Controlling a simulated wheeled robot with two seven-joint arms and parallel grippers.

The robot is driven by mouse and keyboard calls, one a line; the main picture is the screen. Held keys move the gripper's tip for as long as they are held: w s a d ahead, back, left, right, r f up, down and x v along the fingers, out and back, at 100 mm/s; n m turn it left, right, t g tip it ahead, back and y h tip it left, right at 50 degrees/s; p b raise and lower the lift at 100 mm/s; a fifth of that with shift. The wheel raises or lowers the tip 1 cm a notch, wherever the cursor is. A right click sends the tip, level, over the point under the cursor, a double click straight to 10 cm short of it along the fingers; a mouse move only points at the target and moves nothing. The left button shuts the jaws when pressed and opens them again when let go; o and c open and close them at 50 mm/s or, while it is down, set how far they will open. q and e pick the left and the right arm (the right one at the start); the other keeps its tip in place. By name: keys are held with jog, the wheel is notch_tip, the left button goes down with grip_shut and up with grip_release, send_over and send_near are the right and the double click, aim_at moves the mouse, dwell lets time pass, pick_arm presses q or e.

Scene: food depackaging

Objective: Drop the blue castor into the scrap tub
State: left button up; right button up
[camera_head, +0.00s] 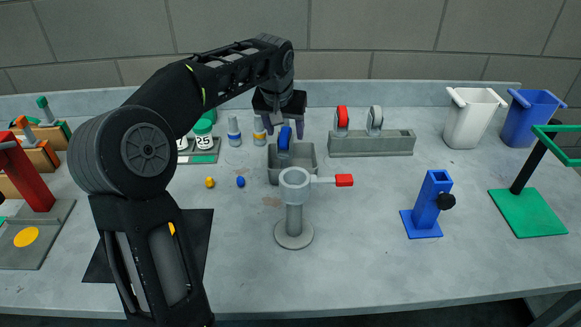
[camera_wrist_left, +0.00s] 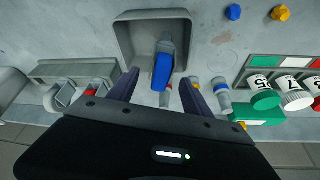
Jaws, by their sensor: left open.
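The blue castor (camera_head: 284,139) stands upright in a small grey open tray (camera_head: 306,175). In the left wrist view the castor's blue wheel (camera_wrist_left: 162,72) and grey fork lie between my fingertips, inside the tray (camera_wrist_left: 125,38). My left gripper (camera_head: 284,128) is open above the castor, its fingers pointing down on either side; I cannot tell whether they touch it. A white tub (camera_head: 472,120) and a blue tub (camera_head: 531,118) stand at the back right; no label shows which is the scrap tub. My right gripper is not in view.
A grey rack (camera_head: 370,145) with red and grey castors stands right of the tray. A grey post with a red handle (camera_head: 293,215) stands in front. A blue stand (camera_head: 428,207) and a green-based stand (camera_head: 528,212) are at right. Capped jars (camera_head: 203,134) stand left.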

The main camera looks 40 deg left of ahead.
pick_arm(q)
jog(key=v, duration=0.7)
jog(key=shift+r+b, duration=0.15)
jog(key=shift+b, duration=0.25)
jog(key=shift+s, duration=0.1)
